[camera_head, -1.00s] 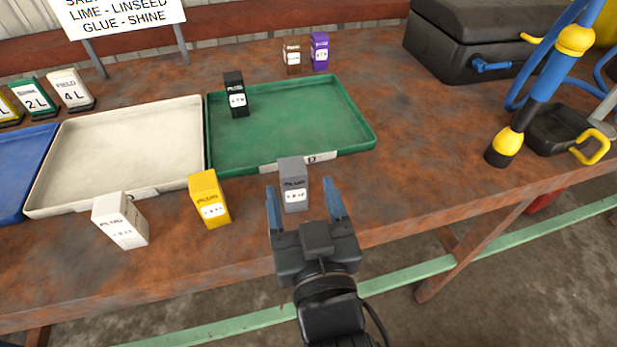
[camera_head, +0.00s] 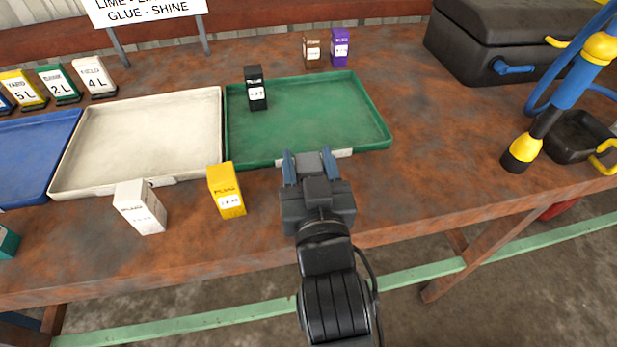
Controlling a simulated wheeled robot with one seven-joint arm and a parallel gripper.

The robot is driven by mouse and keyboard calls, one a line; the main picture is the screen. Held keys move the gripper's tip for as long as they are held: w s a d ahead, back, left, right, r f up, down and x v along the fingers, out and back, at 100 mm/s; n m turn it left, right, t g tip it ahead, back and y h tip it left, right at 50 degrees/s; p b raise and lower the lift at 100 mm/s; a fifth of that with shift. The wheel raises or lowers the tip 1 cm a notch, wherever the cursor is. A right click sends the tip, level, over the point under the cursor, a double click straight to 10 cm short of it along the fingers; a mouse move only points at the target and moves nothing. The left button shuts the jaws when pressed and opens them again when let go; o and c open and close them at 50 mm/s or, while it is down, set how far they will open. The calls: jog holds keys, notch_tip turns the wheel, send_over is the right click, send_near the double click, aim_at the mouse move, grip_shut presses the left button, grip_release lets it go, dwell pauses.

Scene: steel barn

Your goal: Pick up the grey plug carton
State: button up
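The grey plug carton (camera_head: 308,165) is at the front edge of the green tray (camera_head: 240,158). Only its upper part shows; my gripper body hides the rest. My gripper (camera_head: 309,166) has one blue finger on each side of the carton, and both look pressed against it. I cannot tell whether the carton is resting on the bench or slightly raised.
A yellow carton (camera_head: 226,190) and a white carton (camera_head: 140,207) stand to the left on the rusty bench (camera_head: 440,180). A black carton (camera_head: 255,88) stands in the green tray. Brown (camera_head: 312,50) and purple (camera_head: 339,47) cartons stand behind it. A blue-and-yellow stand (camera_head: 545,110) is right.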

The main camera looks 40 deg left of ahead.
jog(key=c, duration=0.7)
jog(key=shift+o, duration=0.2)
jog(key=shift+r, duration=0.1)
